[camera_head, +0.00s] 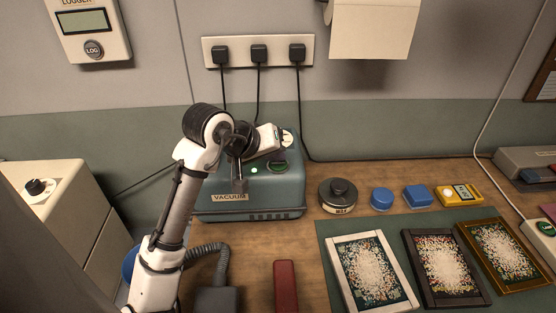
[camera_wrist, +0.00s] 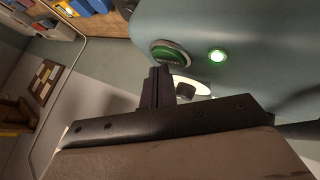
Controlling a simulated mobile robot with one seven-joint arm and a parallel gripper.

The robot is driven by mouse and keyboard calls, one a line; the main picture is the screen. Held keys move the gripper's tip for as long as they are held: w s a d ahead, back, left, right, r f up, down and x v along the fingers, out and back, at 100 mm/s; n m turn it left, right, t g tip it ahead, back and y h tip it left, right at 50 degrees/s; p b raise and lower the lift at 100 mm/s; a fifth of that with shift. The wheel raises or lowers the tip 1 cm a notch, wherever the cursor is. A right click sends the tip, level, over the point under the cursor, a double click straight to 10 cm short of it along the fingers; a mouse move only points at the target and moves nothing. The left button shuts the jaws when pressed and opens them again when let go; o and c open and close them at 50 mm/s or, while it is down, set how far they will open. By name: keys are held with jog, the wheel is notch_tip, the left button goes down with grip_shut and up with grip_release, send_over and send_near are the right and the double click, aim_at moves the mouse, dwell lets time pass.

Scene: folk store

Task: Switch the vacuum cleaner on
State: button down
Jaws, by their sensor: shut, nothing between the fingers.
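The vacuum cleaner (camera_head: 290,195) is a grey-green box labelled VACUUM on the bench against the wall. Its green button (camera_head: 277,167) is on top, with a small glowing green light (camera_head: 254,170) to its left. In the wrist view the button (camera_wrist: 170,54) sits in a pale rim and the light (camera_wrist: 217,56) is lit. My gripper (camera_wrist: 158,76) is shut and empty; its dark fingers appear close beside the button. I cannot tell whether they touch it. A white plate with a dark knob (camera_wrist: 187,90) is partly hidden behind the fingers.
Framed speckled panels (camera_head: 372,272) lie on a green mat. A red bar (camera_head: 286,287) lies in front. Plugs and cords (camera_head: 259,54) hang behind the vacuum.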

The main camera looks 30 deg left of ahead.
aim_at(275, 166)
jog(key=shift+r, duration=0.2)
notch_tip(275, 166, up, 6)
jog(key=p, duration=0.5)
dwell(0.5)
